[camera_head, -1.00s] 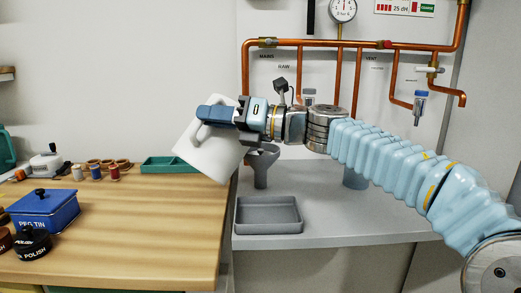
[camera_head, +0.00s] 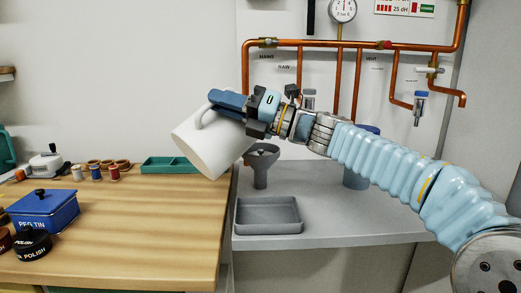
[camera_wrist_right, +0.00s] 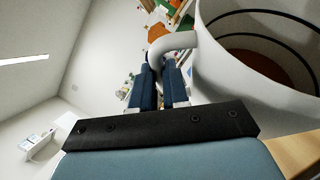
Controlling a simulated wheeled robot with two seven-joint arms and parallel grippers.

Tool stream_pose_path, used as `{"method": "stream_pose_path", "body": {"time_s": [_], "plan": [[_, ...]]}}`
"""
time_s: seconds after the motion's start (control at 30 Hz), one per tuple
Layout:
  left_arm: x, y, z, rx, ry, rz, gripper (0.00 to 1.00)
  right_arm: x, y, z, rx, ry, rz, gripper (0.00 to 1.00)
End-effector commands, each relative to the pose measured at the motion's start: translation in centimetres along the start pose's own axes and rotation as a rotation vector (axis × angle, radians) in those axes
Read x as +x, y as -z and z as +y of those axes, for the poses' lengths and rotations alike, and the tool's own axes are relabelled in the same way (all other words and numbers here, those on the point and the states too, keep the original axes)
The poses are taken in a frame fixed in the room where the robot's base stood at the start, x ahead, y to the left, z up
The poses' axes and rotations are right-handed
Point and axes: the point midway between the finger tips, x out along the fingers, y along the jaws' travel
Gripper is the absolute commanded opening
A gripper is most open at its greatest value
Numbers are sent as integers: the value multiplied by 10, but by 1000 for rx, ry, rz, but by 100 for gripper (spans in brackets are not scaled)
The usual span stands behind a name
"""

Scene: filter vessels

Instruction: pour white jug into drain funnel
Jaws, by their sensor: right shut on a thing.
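The white jug (camera_head: 205,150) is tilted in the air above the right edge of the wooden worktop. My right gripper (camera_head: 224,103) is shut on its handle, above the jug body. In the right wrist view the gripper fingers (camera_wrist_right: 160,88) close on the handle, and the jug (camera_wrist_right: 215,70) shows its open mouth with dark rings and a brownish inside. Whether that is liquid I cannot tell. The grey drain funnel (camera_head: 261,168) stands upright on the grey bench, just right of the jug and apart from it. My left gripper is out of view.
A grey tray (camera_head: 268,228) lies in front of the funnel. A blue-grey vessel (camera_head: 356,178) stands behind my right arm. Copper pipes (camera_head: 340,44) run along the wall. A green tray (camera_head: 168,166), thread spools and a blue tin (camera_head: 45,212) are on the wooden worktop (camera_head: 140,225).

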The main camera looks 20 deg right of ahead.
Motion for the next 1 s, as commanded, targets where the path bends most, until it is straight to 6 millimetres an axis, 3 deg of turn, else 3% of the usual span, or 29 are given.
{"method": "stream_pose_path", "body": {"time_s": [1.0], "plan": [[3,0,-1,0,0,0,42,-1,-9,1,-10,-141,-38,0]]}}
